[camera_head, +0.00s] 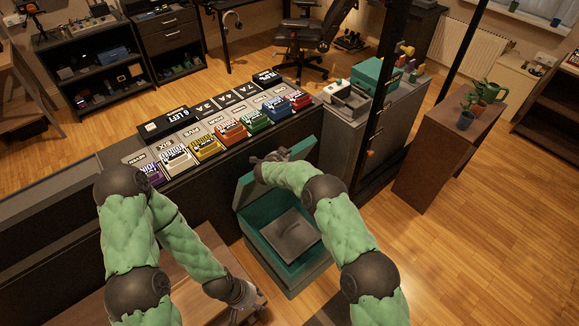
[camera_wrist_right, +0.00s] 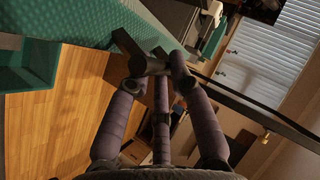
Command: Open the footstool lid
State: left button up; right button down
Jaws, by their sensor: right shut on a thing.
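The teal footstool (camera_head: 305,276) stands on the floor in the head view, with its top open and its inside showing. Its lid (camera_head: 246,187) is raised at the far side, tilted up. My right gripper (camera_head: 270,157) is at the lid's upper edge, shut on it; my forearm hides part of the lid. In the right wrist view, the textured teal lid (camera_wrist_right: 85,20) reaches the fingertips (camera_wrist_right: 155,62). A dark grey flat thing (camera_head: 288,235) lies inside the footstool. My left gripper (camera_head: 245,298) is low, left of the footstool, apart from it; its jaw opening is unclear.
A dark counter (camera_head: 150,210) with several coloured boxes runs behind the footstool. A grey cabinet (camera_head: 345,140) stands behind it to the right, near a black post (camera_head: 385,80). A wooden surface (camera_head: 205,258) is at the lower left. Open floor (camera_head: 470,240) lies to the right.

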jog(key=shift+w+a+r, duration=0.3)
jog(key=shift+w+a, duration=0.15)
jog(key=shift+w, duration=0.1)
jog(key=c, duration=1.1)
grip_release()
jog(key=shift+f, duration=0.1)
jog(key=shift+s, duration=0.1)
jog(key=v, duration=1.1)
jog(key=shift+s+r, duration=0.25)
jog(key=shift+r, duration=0.1)
jog(key=shift+a, duration=0.1)
